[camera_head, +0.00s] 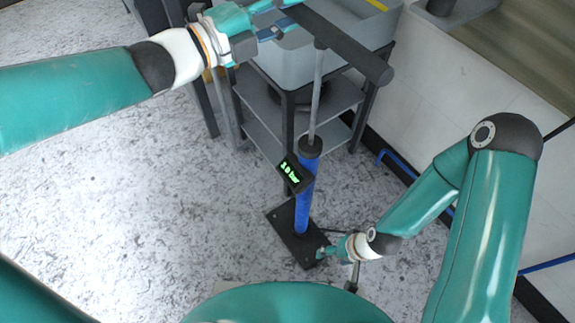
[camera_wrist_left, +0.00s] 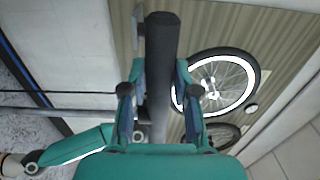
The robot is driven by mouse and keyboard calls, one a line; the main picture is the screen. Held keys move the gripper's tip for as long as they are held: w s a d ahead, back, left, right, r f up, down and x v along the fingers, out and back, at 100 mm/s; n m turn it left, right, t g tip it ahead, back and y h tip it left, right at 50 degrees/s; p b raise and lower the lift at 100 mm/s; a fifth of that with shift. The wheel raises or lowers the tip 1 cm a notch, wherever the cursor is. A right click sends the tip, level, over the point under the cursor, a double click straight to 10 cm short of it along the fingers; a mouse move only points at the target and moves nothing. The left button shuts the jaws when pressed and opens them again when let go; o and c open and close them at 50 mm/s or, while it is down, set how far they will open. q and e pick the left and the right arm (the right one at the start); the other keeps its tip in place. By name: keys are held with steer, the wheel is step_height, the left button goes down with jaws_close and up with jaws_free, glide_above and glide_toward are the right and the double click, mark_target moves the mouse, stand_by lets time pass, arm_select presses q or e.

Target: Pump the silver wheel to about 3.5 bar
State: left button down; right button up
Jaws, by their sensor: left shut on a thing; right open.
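The floor pump has a blue barrel (camera_head: 304,195) standing on a black foot plate (camera_head: 284,235). Its silver rod is far out, with the black handle bar (camera_head: 352,50) high above the barrel. My left gripper (camera_head: 279,27) is shut on the handle's left part; the handle also shows between its fingers in the left wrist view (camera_wrist_left: 161,60). The tilted gauge (camera_head: 291,173) shows small green digits, seemingly 1.0 bar. My right gripper (camera_head: 324,252) is open, low beside the foot plate's right edge. A wheel with a bright silver-white rim (camera_wrist_left: 177,92) shows in the left wrist view.
A grey bin (camera_head: 340,40) on a dark shelf rack (camera_head: 343,97) stands close behind the pump. Another dark wheel (camera_wrist_left: 222,136) shows below the bright-rimmed one. A blue pipe (camera_head: 395,162) runs along the wall at right. The speckled floor at left is clear.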

arm_select(q)
step_height(320, 180, down, 24)
steer(key=r+b, duration=0.1)
steer(key=b, duration=1.5)
step_height(320, 180, up, 26)
steer(key=p, duration=2)
steer(key=shift+r+p, duration=0.25)
steer(key=shift+p, duration=0.15)
steer(key=shift+f, duration=0.1)
